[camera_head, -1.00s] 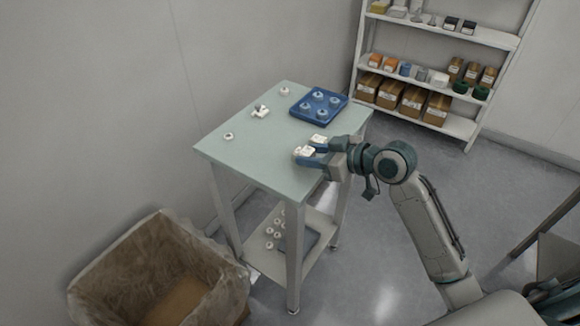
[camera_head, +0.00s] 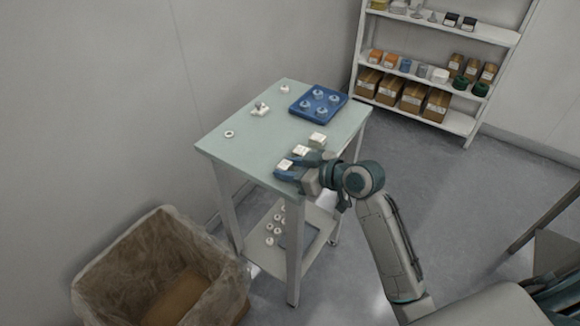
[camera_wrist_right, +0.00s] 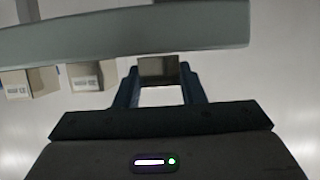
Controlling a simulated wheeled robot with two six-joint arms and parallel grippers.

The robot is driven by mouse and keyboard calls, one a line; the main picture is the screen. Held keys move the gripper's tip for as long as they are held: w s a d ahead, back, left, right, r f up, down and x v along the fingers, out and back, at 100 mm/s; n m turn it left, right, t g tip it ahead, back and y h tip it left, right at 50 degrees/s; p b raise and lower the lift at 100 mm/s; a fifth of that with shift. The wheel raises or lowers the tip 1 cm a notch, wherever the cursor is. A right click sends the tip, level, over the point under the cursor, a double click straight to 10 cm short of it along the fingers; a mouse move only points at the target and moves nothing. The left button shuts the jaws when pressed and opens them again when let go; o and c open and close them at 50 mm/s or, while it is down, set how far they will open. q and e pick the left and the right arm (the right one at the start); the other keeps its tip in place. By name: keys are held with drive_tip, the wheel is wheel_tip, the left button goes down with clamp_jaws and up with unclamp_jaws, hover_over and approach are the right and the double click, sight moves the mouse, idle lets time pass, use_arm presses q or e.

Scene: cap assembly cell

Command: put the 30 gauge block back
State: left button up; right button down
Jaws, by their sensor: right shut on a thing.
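My right gripper (camera_head: 287,169) is at the front edge of the table. It is shut on a small pale gauge block, whose top (camera_head: 284,164) shows between the fingers. In the right wrist view the held block (camera_wrist_right: 158,70) sits between the fingertips as a dark grey-brown face. I cannot read a number on it. Two similar blocks stand in a row beyond it, a nearer one (camera_head: 301,151) and a farther one (camera_head: 318,138). Both show labels in the wrist view, too small to read. I cannot tell whether the held block touches the table. My left gripper is not in view.
The table (camera_head: 250,150) has clear room at its middle and left. A blue tray (camera_head: 296,112) with several round parts is at the back, with small white parts left of it. A lined bin (camera_head: 100,262) stands at front left, shelves (camera_head: 480,38) at back right.

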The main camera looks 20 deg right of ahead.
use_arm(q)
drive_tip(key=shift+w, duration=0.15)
use_arm(e)
drive_tip(key=shift+f, duration=0.1)
drive_tip(key=c, duration=1.2)
unclamp_jaws()
drive_tip(key=shift+o, duration=1.4)
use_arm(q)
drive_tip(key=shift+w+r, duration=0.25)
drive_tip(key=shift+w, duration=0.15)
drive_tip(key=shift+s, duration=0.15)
use_arm(e)
drive_tip(key=v, duration=0.2)
drive_tip(key=shift+s+d, duration=0.25)
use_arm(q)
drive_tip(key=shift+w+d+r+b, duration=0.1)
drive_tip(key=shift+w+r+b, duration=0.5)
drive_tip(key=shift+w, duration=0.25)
use_arm(e)
drive_tip(key=v, duration=0.9)
drive_tip(key=shift+r, duration=0.4)
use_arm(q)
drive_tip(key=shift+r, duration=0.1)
use_arm(e)
drive_tip(key=shift+s, duration=0.1)
